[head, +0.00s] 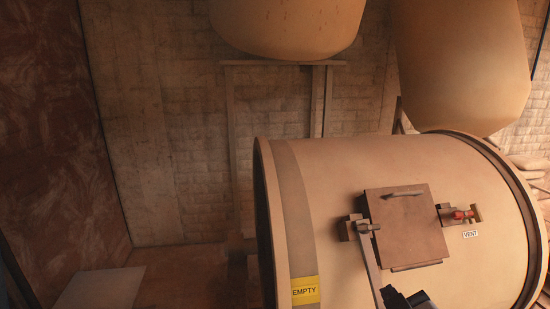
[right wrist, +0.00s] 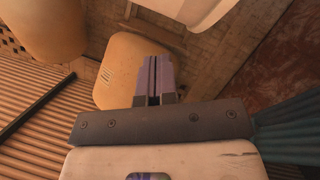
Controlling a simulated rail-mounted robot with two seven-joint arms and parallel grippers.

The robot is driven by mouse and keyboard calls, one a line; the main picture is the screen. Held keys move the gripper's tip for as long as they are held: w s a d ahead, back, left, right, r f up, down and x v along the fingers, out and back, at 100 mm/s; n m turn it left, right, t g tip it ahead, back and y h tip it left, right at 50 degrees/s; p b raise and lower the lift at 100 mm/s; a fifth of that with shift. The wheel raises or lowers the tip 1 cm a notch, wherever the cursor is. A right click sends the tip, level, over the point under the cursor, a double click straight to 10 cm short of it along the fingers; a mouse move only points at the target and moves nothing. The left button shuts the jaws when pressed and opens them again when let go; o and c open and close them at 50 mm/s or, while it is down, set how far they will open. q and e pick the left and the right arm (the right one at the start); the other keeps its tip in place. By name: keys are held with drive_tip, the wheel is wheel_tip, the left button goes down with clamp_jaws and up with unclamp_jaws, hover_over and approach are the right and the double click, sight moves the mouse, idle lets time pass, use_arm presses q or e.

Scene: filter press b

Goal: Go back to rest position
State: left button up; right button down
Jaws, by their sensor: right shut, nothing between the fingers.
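My right gripper (head: 402,298) shows only as a small dark part at the bottom edge of the head view, in front of the big drum's side, below the hatch. In the right wrist view its two purplish-grey fingers (right wrist: 154,78) are together and empty. They point away from the camera, toward a rounded beige vessel (right wrist: 125,72); I cannot tell how far off it is. My left gripper is not in view.
A large beige drum (head: 330,200) lies at the right, with a square hatch (head: 408,228), a red-tipped vent valve (head: 460,214) and a yellow EMPTY label (head: 305,291). Two rounded vessels (head: 285,25) (head: 462,65) hang above. The left-centre, before the brick wall (head: 170,120), looks open.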

drive_tip(key=s+d+f+m+g, duration=0.1)
drive_tip(key=s+f+g, duration=0.1)
drive_tip(key=s+f, duration=0.55)
drive_tip(key=s+d+f+m+g, duration=0.1)
drive_tip(key=s+f+g, duration=0.25)
drive_tip(key=f, duration=0.65)
drive_tip(key=s+f+m+g, duration=0.1)
drive_tip(key=s+f+g, duration=0.1)
drive_tip(key=s+f, duration=0.55)
drive_tip(key=s+f+g+y, duration=0.1)
drive_tip(key=s+f+g, duration=0.3)
drive_tip(key=s+f, duration=0.8)
drive_tip(key=shift+s+a+f+m, duration=0.15)
drive_tip(key=shift+s+a+m, duration=0.1)
drive_tip(key=shift+s+m, duration=0.15)
